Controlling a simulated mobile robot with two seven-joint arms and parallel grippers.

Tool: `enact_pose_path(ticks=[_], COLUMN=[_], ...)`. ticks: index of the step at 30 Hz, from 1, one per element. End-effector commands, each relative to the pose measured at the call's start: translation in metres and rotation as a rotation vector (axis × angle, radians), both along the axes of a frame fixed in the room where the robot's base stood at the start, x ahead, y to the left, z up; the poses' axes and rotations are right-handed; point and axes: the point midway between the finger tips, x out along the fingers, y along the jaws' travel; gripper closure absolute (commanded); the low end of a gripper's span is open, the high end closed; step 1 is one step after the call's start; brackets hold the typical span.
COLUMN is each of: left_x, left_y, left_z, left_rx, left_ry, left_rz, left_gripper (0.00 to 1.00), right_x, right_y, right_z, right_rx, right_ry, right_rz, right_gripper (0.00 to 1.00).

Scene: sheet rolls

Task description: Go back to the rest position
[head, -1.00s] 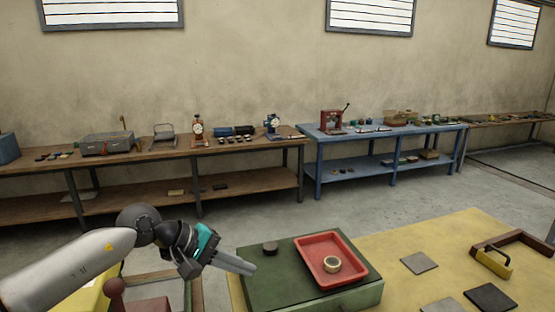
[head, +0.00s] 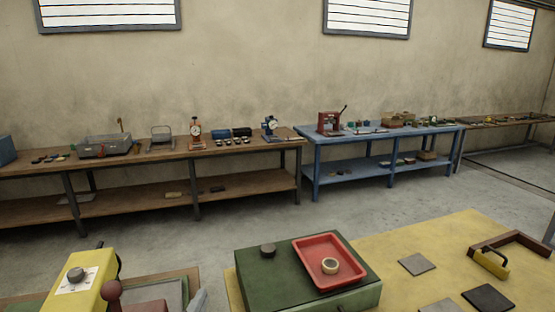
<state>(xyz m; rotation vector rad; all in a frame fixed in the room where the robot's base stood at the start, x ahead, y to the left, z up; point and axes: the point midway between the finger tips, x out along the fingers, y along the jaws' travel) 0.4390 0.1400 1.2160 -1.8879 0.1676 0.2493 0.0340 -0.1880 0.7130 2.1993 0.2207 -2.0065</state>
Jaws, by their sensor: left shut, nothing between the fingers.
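The rest of the left arm is out of the picture. My right gripper is not in view. The green box (head: 262,282) stands on the yellow table top. A red tray (head: 316,246) lies on it with a round brass-coloured ring (head: 330,266) inside. A dark round knob or disc (head: 267,250) sits on the box to the left of the tray.
A yellow device (head: 85,283) with a dial stands at lower left, beside a dark red knob (head: 112,289). Grey plates (head: 416,264) and a brown angled frame (head: 515,243) lie on the yellow top (head: 385,250). A wooden bench (head: 150,158) and a blue bench (head: 385,137) stand along the wall.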

Motion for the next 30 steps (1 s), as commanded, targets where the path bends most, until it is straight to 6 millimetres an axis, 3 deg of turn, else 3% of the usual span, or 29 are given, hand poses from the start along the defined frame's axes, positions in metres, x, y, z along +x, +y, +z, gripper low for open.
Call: enact_pose_path(ticks=[1, 3, 6, 12, 17, 26, 30], left_x=[-0.021, -0.051, -0.095, -0.174, -0.233, -0.222, -0.221], left_y=[0.009, 0.018, 0.025, 0.025, 0.021, 0.019, 0.018], left_z=[-0.026, -0.056, -0.09, -0.13, -0.144, -0.241, -0.3], left_rx=[-0.127, -0.285, -0.466, -0.704, -0.831, -0.814, -0.804], left_ry=[0.117, 0.265, 0.45, 0.729, 0.913, 0.942, 0.959], left_rz=[0.077, 0.185, 0.33, 0.574, 0.754, 0.766, 0.772], left_gripper=[1.0, 1.0, 1.0, 1.0, 1.0, 1.0, 1.0], right_x=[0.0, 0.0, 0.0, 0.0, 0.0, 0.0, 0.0], right_y=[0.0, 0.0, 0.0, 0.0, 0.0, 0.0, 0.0], right_z=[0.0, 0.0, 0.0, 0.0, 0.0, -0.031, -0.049], right_rx=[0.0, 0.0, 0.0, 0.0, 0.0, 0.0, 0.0], right_ry=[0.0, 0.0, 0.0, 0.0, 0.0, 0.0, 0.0], right_rz=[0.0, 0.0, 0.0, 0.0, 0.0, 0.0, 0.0], right_gripper=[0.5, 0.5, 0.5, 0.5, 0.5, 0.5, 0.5])
